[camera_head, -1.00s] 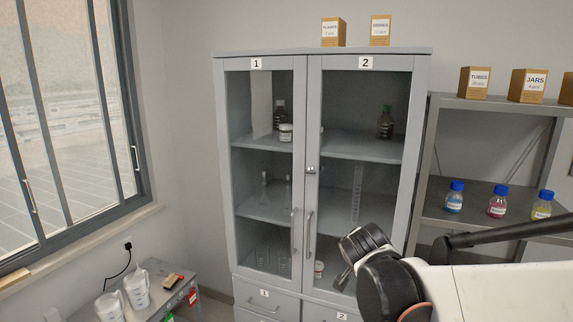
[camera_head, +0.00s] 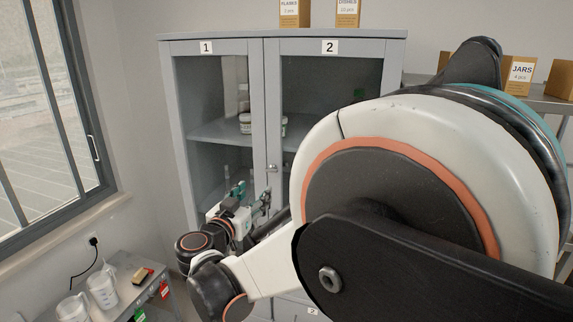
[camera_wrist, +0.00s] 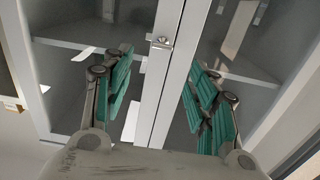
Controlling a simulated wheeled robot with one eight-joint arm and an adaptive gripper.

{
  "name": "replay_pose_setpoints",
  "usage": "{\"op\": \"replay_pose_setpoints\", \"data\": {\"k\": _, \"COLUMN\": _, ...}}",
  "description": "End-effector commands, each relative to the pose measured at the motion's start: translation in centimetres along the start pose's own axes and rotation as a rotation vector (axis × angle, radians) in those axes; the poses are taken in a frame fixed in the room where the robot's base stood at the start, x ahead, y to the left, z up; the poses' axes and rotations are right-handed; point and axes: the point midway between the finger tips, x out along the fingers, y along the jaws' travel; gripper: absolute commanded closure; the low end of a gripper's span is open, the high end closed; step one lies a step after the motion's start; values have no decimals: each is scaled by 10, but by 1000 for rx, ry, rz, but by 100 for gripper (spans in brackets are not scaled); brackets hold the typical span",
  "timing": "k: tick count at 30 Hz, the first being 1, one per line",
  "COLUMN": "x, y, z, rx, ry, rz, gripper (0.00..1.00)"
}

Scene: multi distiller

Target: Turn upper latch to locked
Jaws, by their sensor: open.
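The upper latch (camera_head: 272,168) is a small metal piece on the inner edge of door 2 of the grey glass-fronted cabinet (camera_head: 280,46). In the wrist view the latch (camera_wrist: 161,43) shows near the top middle, at the seam between the doors, with its lever about sideways. My gripper (camera_head: 252,194) is in front of the cabinet, just below and left of the latch in the head view. In the wrist view my gripper (camera_wrist: 160,95) is open, its green-padded fingers apart on either side of the door seam. Nothing is between them. The door handles are hidden by my arm in the head view.
My arm covers much of the right side of the head view. A low table (camera_head: 135,302) with jugs (camera_head: 103,290) stands at the lower left by the window. Boxes (camera_head: 295,13) sit on the cabinet top. A shelf with boxes is at the right.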

Motion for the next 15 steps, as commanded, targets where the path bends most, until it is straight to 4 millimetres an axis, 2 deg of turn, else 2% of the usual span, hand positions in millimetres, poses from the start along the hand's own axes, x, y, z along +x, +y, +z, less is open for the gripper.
{"op": "replay_pose_setpoints", "data": {"k": 2, "x": -7, "y": -9, "z": -4, "rx": -19, "ry": 21, "rz": -7, "gripper": 47}}
{"op": "replay_pose_setpoints", "data": {"k": 5, "x": -4, "y": -10, "z": -5, "rx": -28, "ry": 31, "rz": -7, "gripper": 47}}
{"op": "replay_pose_setpoints", "data": {"k": 8, "x": 8, "y": -9, "z": -6, "rx": -27, "ry": 30, "rz": -4, "gripper": 47}}
{"op": "replay_pose_setpoints", "data": {"k": 15, "x": 53, "y": -9, "z": -7, "rx": -26, "ry": 28, "rz": -3, "gripper": 47}}
